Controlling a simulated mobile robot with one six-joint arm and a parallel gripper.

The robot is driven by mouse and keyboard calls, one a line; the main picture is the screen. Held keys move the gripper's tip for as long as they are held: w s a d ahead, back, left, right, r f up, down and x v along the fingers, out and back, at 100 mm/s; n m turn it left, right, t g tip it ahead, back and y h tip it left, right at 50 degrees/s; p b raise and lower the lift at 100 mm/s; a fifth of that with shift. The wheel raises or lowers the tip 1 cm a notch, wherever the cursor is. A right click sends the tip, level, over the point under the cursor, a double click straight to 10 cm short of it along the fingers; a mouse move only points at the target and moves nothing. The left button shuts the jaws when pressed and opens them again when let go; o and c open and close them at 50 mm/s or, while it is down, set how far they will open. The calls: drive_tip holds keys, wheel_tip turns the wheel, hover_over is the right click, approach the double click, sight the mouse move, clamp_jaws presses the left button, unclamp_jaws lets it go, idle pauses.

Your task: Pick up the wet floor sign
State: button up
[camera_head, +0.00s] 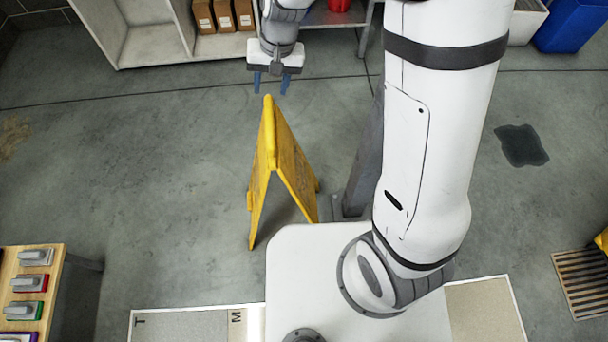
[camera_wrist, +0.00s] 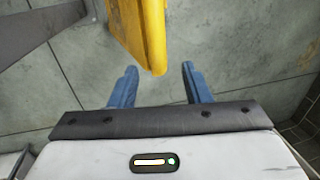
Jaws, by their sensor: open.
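The yellow wet floor sign (camera_head: 266,160) stands upright as an A-frame on the grey floor, just left of my arm in the head view. My gripper (camera_head: 270,88) is in line with its top edge, beyond it in the picture. In the wrist view, the sign's top end (camera_wrist: 148,50) shows at the top middle. The two blue fingers of my gripper (camera_wrist: 158,85) are spread apart with nothing between their tips. The sign's end lies just ahead of the gap, nearer the left finger. I cannot tell how far the sign is below the fingers.
A white shelf (camera_head: 150,45) with brown boxes (camera_head: 224,16) stands at the back. A blue bin (camera_head: 572,25) is at the back right. A wooden bench (camera_head: 50,285) with small items is at lower left. A dark patch (camera_head: 521,146) lies on the right floor. The left floor is clear.

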sight(269, 102)
drive_tip(key=f, duration=0.2)
drive_tip(key=a+f+b, duration=0.1)
drive_tip(key=f, duration=0.4)
drive_tip(key=shift+w+a+f, duration=0.1)
drive_tip(key=shift+a+f, duration=0.05)
drive_tip(key=shift+f, duration=0.2)
drive_tip(key=shift+c, duration=0.4)
clamp_jaws()
drive_tip(key=shift+r, duration=0.1)
idle(0.5)
